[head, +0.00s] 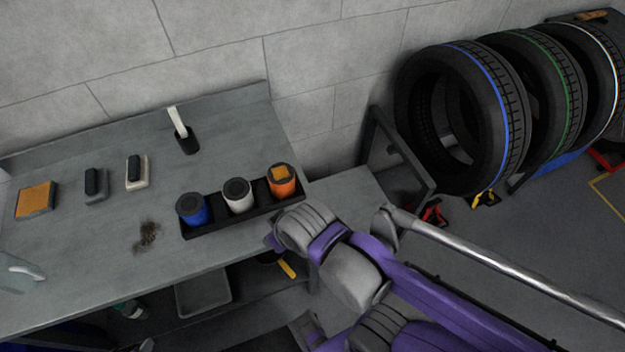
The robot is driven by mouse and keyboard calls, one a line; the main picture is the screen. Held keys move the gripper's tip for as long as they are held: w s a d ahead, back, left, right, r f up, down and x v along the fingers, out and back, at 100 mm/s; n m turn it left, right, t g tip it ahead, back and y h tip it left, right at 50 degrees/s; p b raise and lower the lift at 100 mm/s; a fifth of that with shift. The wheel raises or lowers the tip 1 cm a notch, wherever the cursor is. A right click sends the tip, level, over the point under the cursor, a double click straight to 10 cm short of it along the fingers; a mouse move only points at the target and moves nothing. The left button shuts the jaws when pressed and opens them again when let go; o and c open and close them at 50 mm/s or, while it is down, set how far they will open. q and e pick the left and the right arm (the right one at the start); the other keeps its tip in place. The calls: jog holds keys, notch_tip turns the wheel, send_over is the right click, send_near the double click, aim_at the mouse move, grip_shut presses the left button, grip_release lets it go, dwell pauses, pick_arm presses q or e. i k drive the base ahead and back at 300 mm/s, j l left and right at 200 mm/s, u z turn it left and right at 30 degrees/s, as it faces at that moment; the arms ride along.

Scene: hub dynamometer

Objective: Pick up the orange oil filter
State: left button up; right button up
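The orange oil filter (283,186) stands upright at the right end of a black tray (216,225) on the grey workbench. Its top shows a yellow-orange square patch. A white filter (237,198) and a blue filter (192,211) stand to its left in the same tray. My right arm comes in from the lower right, and its grey and purple links end just below and right of the orange filter. No fingers of my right gripper can be made out.
An orange-topped pad (36,201), two dark-handled brushes or blocks (95,185) and a dark holder with a white handle (186,140) stand on the bench (90,255). A dark stain (148,237) lies left of the tray. Tires (463,115) stand at the right.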

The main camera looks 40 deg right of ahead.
aim_at(280, 176)
jog(key=z, duration=1.25)
jog(key=k+j+u, duration=0.15)
jog(key=u, duration=0.25)
